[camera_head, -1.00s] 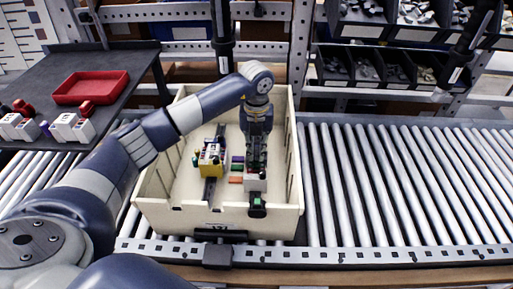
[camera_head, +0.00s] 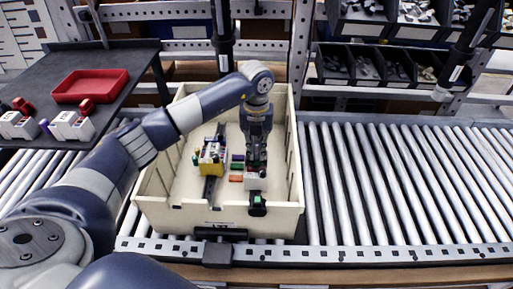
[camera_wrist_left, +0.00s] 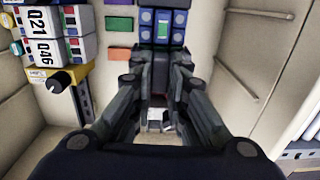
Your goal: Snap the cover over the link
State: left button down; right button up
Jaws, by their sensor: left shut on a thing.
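My left gripper (camera_head: 257,170) points down into the cream bin, over the right-hand row of modules. Blue terminal blocks (camera_wrist_left: 163,28) with a green-and-white middle lie just beyond the fingertips. I cannot make out the link; it is hidden under the gripper. A white module (camera_head: 254,184) shows at the fingertips in the head view. My right gripper is not in view.
The bin (camera_head: 270,221) has raised walls around the gripper. To the left stand yellow and white modules (camera_head: 211,157) on a rail. Small coloured blocks (camera_head: 237,168) lie between the rows. A red tray (camera_head: 90,86) sits on the side table. The rollers (camera_head: 400,180) at right are clear.

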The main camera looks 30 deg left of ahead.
pick_arm(q)
jog(key=shift+f, duration=0.3)
dwell(0.4)
jog(key=c, duration=1.5)
grip_release()
jog(key=shift+r, duration=0.1)
notch_tip(320, 180, up, 12)
jog(key=shift+f, duration=0.1)
